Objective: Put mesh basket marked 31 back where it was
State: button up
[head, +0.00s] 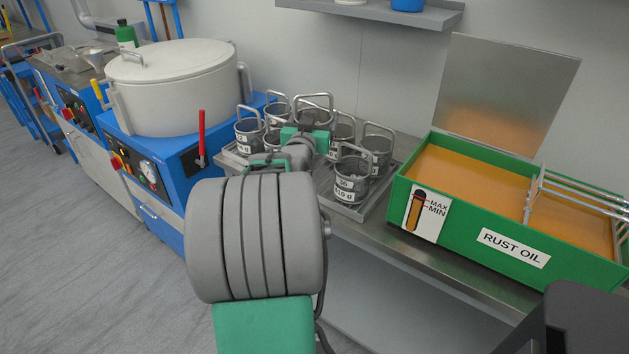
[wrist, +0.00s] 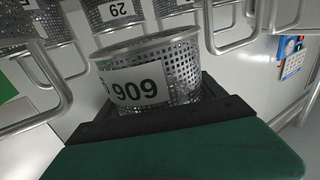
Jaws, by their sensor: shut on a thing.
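My gripper (head: 304,136) is over the middle of a steel tray (head: 348,211) of mesh baskets. It is shut on a mesh basket (wrist: 186,68), whose handle and rim (head: 313,104) rise beyond the jaws in the head view.
Other baskets stand close around, including one marked 56 (head: 352,178). A green rust oil tank (head: 470,245) with a raised lid is at right. A blue machine with a white round lidded drum (head: 175,85) is at left. A grey shelf (head: 375,10) is above.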

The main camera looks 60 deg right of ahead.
notch_tip(320, 180, down, 10)
jog(key=shift+s+d+r+b, duration=0.1)
jog(key=shift+r+b, duration=0.1)
jog(key=shift+b, duration=0.4)
jog(key=shift+f, duration=0.15)
jog(key=o, duration=1.8)
jog(key=shift+f, duration=0.15)
